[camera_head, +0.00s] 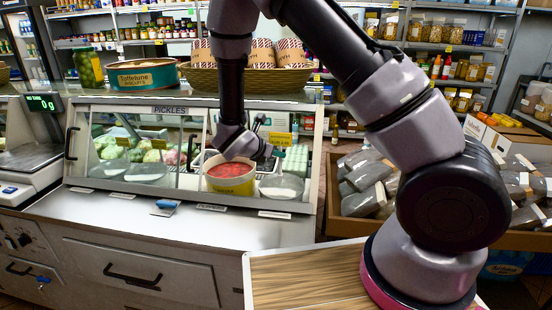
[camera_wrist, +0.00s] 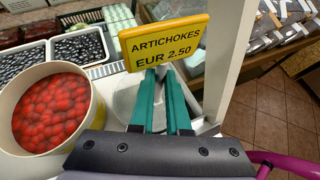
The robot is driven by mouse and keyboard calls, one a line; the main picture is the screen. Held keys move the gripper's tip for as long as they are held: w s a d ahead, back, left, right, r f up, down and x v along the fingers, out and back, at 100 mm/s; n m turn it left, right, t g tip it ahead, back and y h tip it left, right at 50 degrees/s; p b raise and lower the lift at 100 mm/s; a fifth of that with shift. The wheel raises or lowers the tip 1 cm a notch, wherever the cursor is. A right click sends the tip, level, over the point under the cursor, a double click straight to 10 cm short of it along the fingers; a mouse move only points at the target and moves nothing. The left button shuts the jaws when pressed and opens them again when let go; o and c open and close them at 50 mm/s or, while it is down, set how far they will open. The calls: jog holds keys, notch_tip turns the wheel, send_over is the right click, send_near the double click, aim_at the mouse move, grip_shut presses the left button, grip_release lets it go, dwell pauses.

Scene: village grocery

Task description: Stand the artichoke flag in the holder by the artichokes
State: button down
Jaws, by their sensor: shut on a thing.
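The artichoke flag, a yellow plate with black lettering "ARTICHOKES EUR 2.50" (camera_wrist: 166,42), is in the wrist view between the tips of my gripper (camera_wrist: 160,76). Its green fingers are shut on its lower part, and the plate stands out beyond them, slightly tilted. In the head view my gripper (camera_head: 258,134) is above the right part of the pickles case, just behind the tub of red pieces. A yellow plate (camera_head: 280,139) beside it looks like the same flag. I cannot make out the holder. Green round heads (camera_head: 158,156), possibly the artichokes, lie behind glass at the left.
The tub of red pieces (camera_head: 232,174) stands close under my wrist and also shows in the wrist view (camera_wrist: 45,112). A clear bowl (camera_head: 282,187) is right of it. Dark olive trays (camera_wrist: 80,47) lie behind. A white case post (camera_wrist: 228,65) rises close right of the fingers.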

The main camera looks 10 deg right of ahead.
jog(key=shift+w+d, duration=2)
jog(key=shift+w, duration=4.1)
jog(key=w+d+f, duration=0.1)
jog(key=w+f, duration=0.2)
jog(key=f, duration=0.6)
jog(key=shift+f, duration=0.75)
jog(key=shift+w+f, duration=0.1)
jog(key=shift+f, duration=0.15)
jog(key=shift+f, duration=0.1)
jog(key=shift+f, duration=0.4)
jog(key=shift+f, duration=0.6)
jog(key=c, duration=0.8)
grip_release()
